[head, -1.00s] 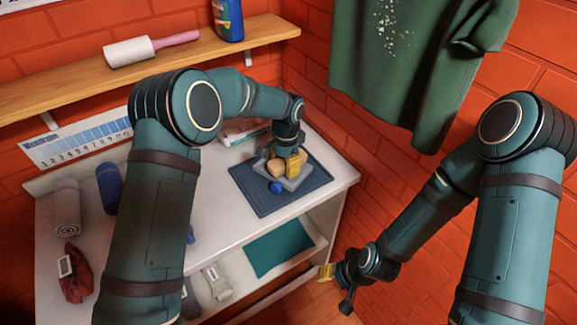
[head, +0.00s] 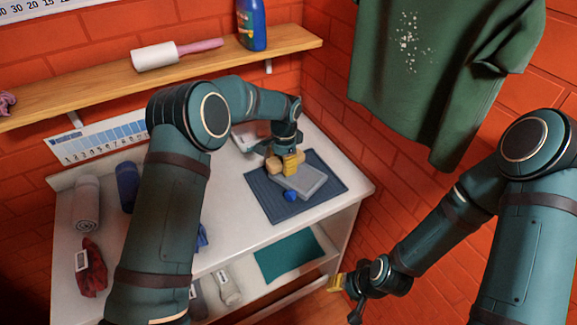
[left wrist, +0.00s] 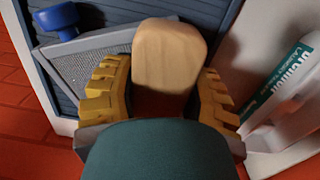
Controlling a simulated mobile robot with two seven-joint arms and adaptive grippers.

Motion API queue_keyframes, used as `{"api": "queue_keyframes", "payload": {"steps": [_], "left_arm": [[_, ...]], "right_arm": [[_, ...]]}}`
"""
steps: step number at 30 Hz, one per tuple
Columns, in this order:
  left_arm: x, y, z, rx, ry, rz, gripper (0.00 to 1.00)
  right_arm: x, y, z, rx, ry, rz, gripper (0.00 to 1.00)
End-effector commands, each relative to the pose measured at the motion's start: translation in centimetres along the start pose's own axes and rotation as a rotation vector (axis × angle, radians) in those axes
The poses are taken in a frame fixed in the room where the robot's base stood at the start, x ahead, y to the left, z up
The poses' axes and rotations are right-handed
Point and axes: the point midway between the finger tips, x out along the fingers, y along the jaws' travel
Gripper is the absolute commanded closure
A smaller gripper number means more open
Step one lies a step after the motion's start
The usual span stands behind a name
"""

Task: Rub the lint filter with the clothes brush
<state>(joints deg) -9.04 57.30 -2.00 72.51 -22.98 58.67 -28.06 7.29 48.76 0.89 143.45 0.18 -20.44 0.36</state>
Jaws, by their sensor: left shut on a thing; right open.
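The lint filter (head: 302,181), a flat grey framed mesh with a blue knob (head: 291,196), lies on a dark blue ribbed mat (head: 262,199). In the left wrist view the filter (left wrist: 95,62) shows at the left, its mesh facing up. My left gripper (head: 284,163) is over the filter's back left edge, shut on the clothes brush (head: 274,164). The brush's pale wooden back (left wrist: 169,55) sits between the yellow fingers; its bristles are hidden, so I cannot tell whether they touch the mesh. My right gripper (head: 346,284) is open and empty, low beside the bench.
A white carton (left wrist: 283,105) stands close to the left gripper. Rolled towels (head: 86,204) and a red cloth (head: 91,268) lie at the bench's left. A shelf (head: 110,90) holds a lint roller (head: 175,52) and a blue bottle (head: 252,25). A green shirt (head: 430,75) hangs at right.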

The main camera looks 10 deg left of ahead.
Motion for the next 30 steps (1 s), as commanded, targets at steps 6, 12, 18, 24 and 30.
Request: {"api": "queue_keyframes", "payload": {"steps": [6, 12, 18, 24, 30], "left_arm": [[0.0, -1.0, 0.4, 0.000, -0.001, 0.000, 0.82], [0.0, -0.5, 0.2, 0.001, -0.001, 0.001, 0.82], [-0.1, 1.0, -0.3, 0.003, 0.000, 0.000, 0.82], [-0.1, 2.4, -0.8, 0.002, 0.001, 0.000, 0.82], [-0.1, 2.9, -1.0, 0.000, 0.001, 0.000, 0.82]], "right_arm": [[-0.2, -0.1, 0.0, 0.000, 0.000, 0.000, 0.53], [-0.1, -0.1, 0.0, 0.000, 0.000, 0.000, 0.53], [-0.1, 0.0, 0.0, 0.000, 0.000, 0.000, 0.53], [0.0, 0.0, 0.0, 0.000, 0.000, 0.000, 0.53], [0.1, 0.0, 0.0, 0.000, 0.000, 0.000, 0.53]]}}
